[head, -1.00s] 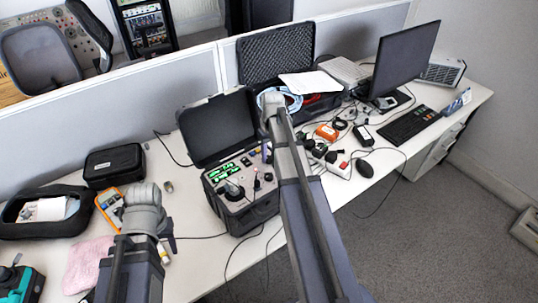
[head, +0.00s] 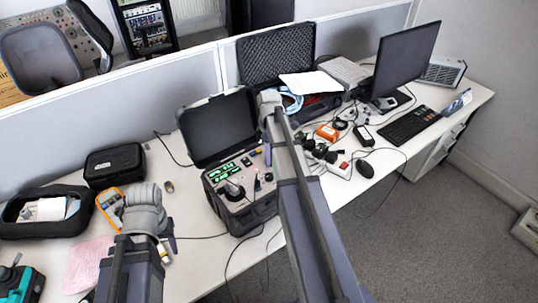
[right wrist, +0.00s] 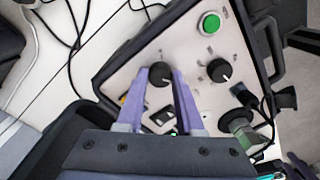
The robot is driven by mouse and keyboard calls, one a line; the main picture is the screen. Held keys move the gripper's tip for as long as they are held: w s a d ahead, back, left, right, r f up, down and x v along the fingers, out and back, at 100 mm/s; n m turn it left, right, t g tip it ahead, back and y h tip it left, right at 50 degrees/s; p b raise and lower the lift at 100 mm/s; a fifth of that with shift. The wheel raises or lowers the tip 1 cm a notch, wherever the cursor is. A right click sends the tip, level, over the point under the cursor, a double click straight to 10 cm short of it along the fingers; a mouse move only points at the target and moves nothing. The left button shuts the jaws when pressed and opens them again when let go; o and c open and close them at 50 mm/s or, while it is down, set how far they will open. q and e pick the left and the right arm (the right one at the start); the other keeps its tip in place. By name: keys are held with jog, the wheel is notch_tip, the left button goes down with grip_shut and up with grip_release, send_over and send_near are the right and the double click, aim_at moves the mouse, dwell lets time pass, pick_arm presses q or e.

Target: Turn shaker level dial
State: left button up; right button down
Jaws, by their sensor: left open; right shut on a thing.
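The shaker unit is an open black case (head: 262,211) on the desk, with a light control panel of green displays, knobs and connectors. In the right wrist view its panel (right wrist: 195,48) carries a black dial with a white mark (right wrist: 160,69) and a second similar dial (right wrist: 219,70). My right gripper (right wrist: 161,78) is shut on the first dial, with one purple finger on each side. In the head view my right arm mostly hides that gripper (head: 267,153). My left gripper (head: 171,238) is open over the desk left of the case, largely hidden by its own arm.
A green button (right wrist: 210,23) and connectors (right wrist: 237,121) sit near the dials. A yellow meter (head: 109,206), a small black case (head: 114,164) and a pink cloth (head: 88,264) lie to the left. Cables, a mouse (head: 364,168) and a monitor (head: 405,61) are to the right.

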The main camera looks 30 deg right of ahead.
jog(key=shift+n, duration=0.6)
jog(key=c, duration=0.5)
grip_release()
jog(key=shift+c, duration=0.2)
jog(key=shift+r, duration=0.1)
jog(key=r+p, duration=0.7)
jog(key=p, duration=0.1)
jog(key=shift+w+d+r, duration=0.1)
jog(key=shift+w+r, duration=0.1)
jog(key=shift+r, duration=0.15)
jog(key=shift+f, duration=0.1)
